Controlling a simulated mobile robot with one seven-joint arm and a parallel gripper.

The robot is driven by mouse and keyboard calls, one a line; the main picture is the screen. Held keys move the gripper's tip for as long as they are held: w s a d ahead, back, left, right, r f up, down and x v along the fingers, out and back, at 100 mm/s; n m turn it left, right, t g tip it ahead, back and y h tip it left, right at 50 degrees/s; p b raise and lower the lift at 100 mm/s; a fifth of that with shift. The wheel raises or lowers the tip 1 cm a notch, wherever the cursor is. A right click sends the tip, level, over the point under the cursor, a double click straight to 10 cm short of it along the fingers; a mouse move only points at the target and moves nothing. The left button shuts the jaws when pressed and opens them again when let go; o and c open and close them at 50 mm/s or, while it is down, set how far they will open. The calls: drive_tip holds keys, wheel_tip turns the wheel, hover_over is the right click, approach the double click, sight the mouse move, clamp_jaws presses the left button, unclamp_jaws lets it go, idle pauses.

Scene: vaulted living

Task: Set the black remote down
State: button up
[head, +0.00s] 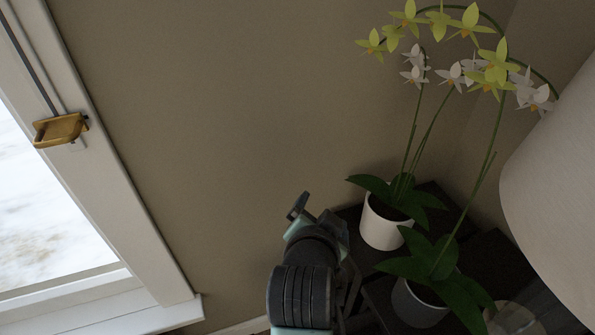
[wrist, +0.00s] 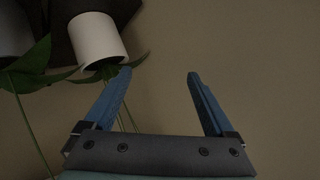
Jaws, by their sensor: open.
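The black remote is not visible in either view. My gripper (wrist: 159,73) is open in the wrist view, with its two blue fingers apart and nothing between them but the plain wall behind. In the head view my gripper (head: 312,216) is partly hidden by my own wrist, left of a dark side table (head: 436,192). Whether it touches the table cannot be told.
A white pot (head: 380,225) with an orchid stands on the table and shows in the wrist view (wrist: 98,42). A grey pot (head: 415,305) with another orchid is nearer. A pale lampshade (head: 560,190) is right. A window (head: 60,230) is left.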

wheel_tip(320, 180, up, 19)
drive_tip(key=w+a+n+t, duration=0.2)
drive_tip(key=n+t, duration=0.1)
drive_tip(key=t, duration=0.3)
drive_tip(key=s+a+r+n+t+y, duration=0.1)
drive_tip(key=s+r+t, duration=0.3)
drive_tip(key=r, duration=0.9)
drive_tip(key=s+a+r+n+t+y, duration=0.1)
drive_tip(key=s+r+n+t, duration=0.3)
drive_tip(key=s+r, duration=0.6)
wheel_tip(320, 180, up, 4)
drive_tip(key=shift+s+a+f+n+t, duration=0.1)
drive_tip(key=shift+s+a+n+t, duration=0.2)
drive_tip(key=shift+t, duration=0.5)
